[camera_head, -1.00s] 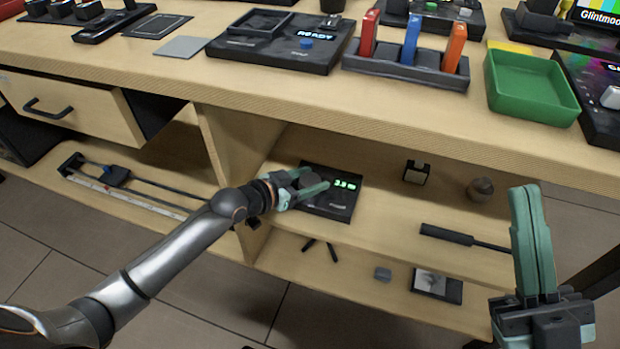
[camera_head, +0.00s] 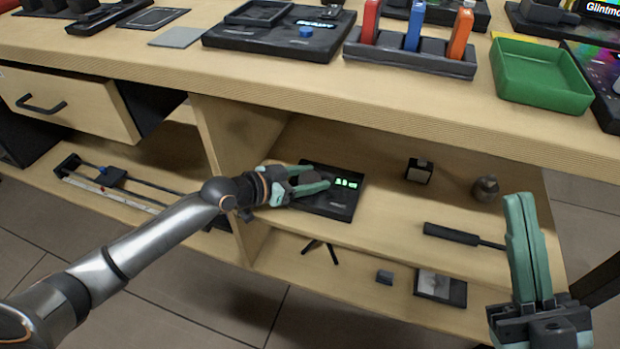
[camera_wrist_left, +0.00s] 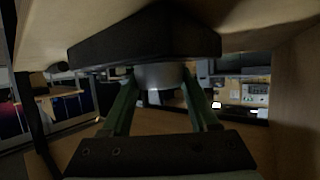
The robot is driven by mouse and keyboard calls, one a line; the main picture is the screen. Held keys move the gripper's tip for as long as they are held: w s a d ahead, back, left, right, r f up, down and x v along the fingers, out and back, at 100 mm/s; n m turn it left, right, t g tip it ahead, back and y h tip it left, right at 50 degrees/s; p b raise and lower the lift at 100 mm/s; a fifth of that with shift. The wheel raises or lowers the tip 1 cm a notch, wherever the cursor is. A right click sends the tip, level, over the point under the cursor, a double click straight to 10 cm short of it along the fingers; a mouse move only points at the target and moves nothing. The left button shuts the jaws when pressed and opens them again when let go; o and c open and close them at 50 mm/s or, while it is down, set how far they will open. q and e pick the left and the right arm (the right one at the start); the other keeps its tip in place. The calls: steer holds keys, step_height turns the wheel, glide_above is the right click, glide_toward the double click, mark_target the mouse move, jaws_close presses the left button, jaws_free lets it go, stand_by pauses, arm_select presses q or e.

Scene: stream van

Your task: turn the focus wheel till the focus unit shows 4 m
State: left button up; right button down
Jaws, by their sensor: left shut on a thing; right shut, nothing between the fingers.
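The focus unit (camera_head: 338,204) is a dark box on the upper shelf under the desk. Its green display (camera_head: 346,184) seems to read 3.8 m, but the digits are small and blurred. My left gripper (camera_head: 312,182) reaches in from the left and is shut on the focus wheel, which its fingers mostly cover in the head view. In the left wrist view the grey round wheel (camera_wrist_left: 162,75) sits between the two green fingers, against the dark unit (camera_wrist_left: 145,38). My right gripper (camera_head: 524,245) is shut and empty, in front of the shelves at the right.
A wooden divider (camera_head: 225,150) stands close left of my left gripper. The desk edge (camera_head: 400,110) overhangs the shelf. A small dark box (camera_head: 419,171), a round jar (camera_head: 485,188) and a dark handled tool (camera_head: 452,234) lie right of the unit.

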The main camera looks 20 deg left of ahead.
arm_select(q)
steer(key=o, duration=1.4)
steer(key=shift+c, duration=0.2)
steer(key=p+v, duration=0.4)
steer(key=v, duration=0.6)
steer(key=shift+s+a+r, duration=0.15)
steer(key=shift+s+a, duration=0.1)
steer(key=shift+v, duration=0.9)
steer(key=shift+s, duration=0.1)
